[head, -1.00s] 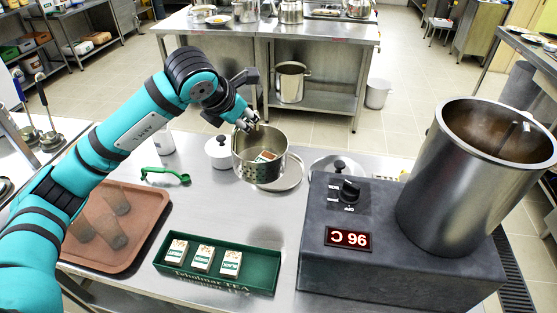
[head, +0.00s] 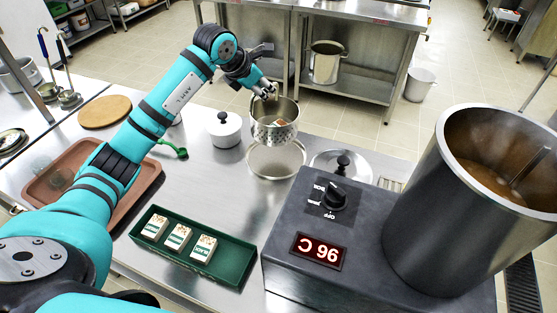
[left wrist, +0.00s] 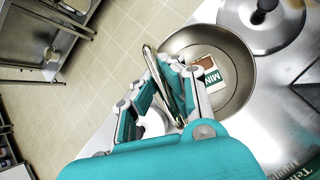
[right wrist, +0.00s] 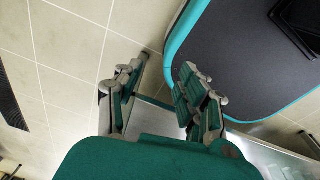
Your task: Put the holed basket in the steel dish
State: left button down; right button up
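The holed basket (head: 274,132) is a round steel basket with small holes in its lower wall and a small box (left wrist: 209,73) inside. My left gripper (head: 268,93) is shut on its upright handle (left wrist: 162,84). The basket looks upright and raised, overlapping the far part of the steel dish (head: 277,165) in the head view. Most of the dish shows empty; its far rim is hidden behind the basket. The exact gap between them cannot be told. My right gripper (right wrist: 158,95) is open and empty, and is outside the head view.
A white lidded pot (head: 224,130) stands left of the dish, and a lid with a black knob (head: 342,166) right of it. The heater (head: 335,215) reading 96 C carries a tall pot (head: 450,220). A green tray (head: 192,246) with several tea boxes lies in front.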

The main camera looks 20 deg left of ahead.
aim_at(252, 110)
pick_arm(q)
jog(key=b, duration=0.4)
jog(key=shift+d+f, duration=0.1)
jog(key=shift+f, duration=0.25)
notch_tip(252, 110, down, 5)
jog(key=shift+s+r+p, duration=0.1)
jog(key=shift+r+p, duration=0.05)
jog(key=shift+p, duration=0.2)
jog(key=shift+f+p, duration=0.35)
jog(key=shift+f, duration=2)
jog(key=c, duration=1.5)
grip_release()
pick_arm(e)
jog(key=shift+s+a+f, duration=0.1)
jog(key=shift+a+f, duration=0.05)
jog(key=shift+f, duration=1.05)
jog(key=shift+s+a+f, duration=0.1)
jog(key=shift+f, duration=1.05)
pick_arm(q)
jog(key=b+v, duration=0.1)
jog(key=v, duration=0.4)
jog(key=b+v, duration=0.1)
jog(key=v, duration=0.5)
jog(key=shift+a, duration=0.2)
jog(key=shift+s+r, duration=0.25)
jog(key=shift+r, duration=0.2)
pick_arm(e)
jog(key=shift+w+a+f, duration=0.1)
jog(key=shift+f, duration=0.8)
